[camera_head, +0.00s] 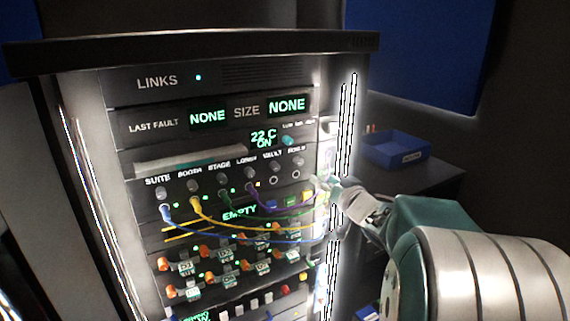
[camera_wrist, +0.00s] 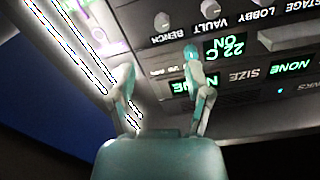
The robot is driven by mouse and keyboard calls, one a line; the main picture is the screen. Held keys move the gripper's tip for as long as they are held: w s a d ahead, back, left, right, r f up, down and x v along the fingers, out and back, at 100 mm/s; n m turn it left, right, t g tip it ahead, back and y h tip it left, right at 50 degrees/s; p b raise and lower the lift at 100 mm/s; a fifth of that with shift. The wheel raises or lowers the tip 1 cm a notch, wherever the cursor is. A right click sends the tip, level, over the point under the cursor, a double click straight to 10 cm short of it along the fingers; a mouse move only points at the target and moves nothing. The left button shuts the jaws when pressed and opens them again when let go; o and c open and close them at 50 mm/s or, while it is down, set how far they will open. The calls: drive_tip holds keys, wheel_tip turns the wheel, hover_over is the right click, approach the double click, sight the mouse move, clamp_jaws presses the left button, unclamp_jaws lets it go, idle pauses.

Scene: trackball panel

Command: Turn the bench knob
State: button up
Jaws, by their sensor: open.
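The bench knob (camera_head: 299,160) is a small round grey knob at the right end of a row of knobs on the rack panel, under its label. In the wrist view, where the labels are upside down, the bench knob (camera_wrist: 162,18) sits beyond the BENCH label, ahead of the fingers. My gripper (camera_head: 325,186) is at the panel's right edge, lower right of the knob. In the wrist view my gripper (camera_wrist: 158,63) has its two fingers spread, with nothing seen between them. The fingers appear apart from the knob.
The vault knob (camera_wrist: 207,6) is beside the bench knob. A 22 C display (camera_head: 263,137) is above the row. Patch cables (camera_head: 210,232) hang across the panel. A bright strip (camera_head: 346,150) edges the rack. A blue bin (camera_head: 397,148) stands on a side table.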

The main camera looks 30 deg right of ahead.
sight(301, 163)
drive_tip(key=w, duration=1.1)
drive_tip(key=shift+s, duration=0.1)
drive_tip(key=shift+c, duration=0.4)
clamp_jaws()
